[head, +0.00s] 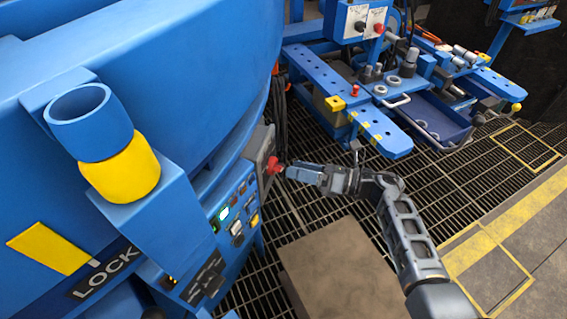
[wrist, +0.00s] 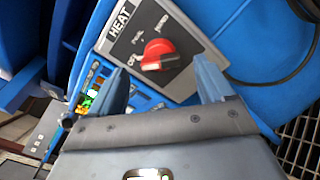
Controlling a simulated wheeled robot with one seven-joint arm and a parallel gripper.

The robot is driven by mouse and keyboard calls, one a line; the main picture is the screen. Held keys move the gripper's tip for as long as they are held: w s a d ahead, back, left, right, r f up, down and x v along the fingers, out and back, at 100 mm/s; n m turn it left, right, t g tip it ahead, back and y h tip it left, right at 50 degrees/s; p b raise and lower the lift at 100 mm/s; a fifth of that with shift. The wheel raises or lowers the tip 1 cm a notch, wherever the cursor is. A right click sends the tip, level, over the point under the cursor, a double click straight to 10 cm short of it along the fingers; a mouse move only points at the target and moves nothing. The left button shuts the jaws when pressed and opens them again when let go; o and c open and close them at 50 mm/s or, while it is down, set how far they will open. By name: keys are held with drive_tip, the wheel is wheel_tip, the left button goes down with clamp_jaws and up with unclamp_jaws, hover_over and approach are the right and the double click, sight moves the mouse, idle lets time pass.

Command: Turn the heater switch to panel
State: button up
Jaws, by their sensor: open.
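The heater switch is a red rotary knob (wrist: 158,53) on a grey plate (wrist: 185,75) labelled HEAT. In the head view the red knob (head: 273,165) is on the side of the blue furnace unit. My gripper (head: 292,172) is just to its right. In the wrist view my open gripper (wrist: 160,66) has one finger on each side below the knob, with nothing held.
A control panel (head: 235,220) with a lit green display and buttons is left of and below the knob. Black cables (head: 282,105) hang behind it. A brown block (head: 338,270) lies on the grating under my arm. A blue workbench (head: 385,95) stands at the back.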

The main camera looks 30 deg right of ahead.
sight(283, 167)
drive_tip(key=shift+x, duration=2.3)
drive_tip(key=c, duration=1)
drive_tip(key=shift+o, duration=0.2)
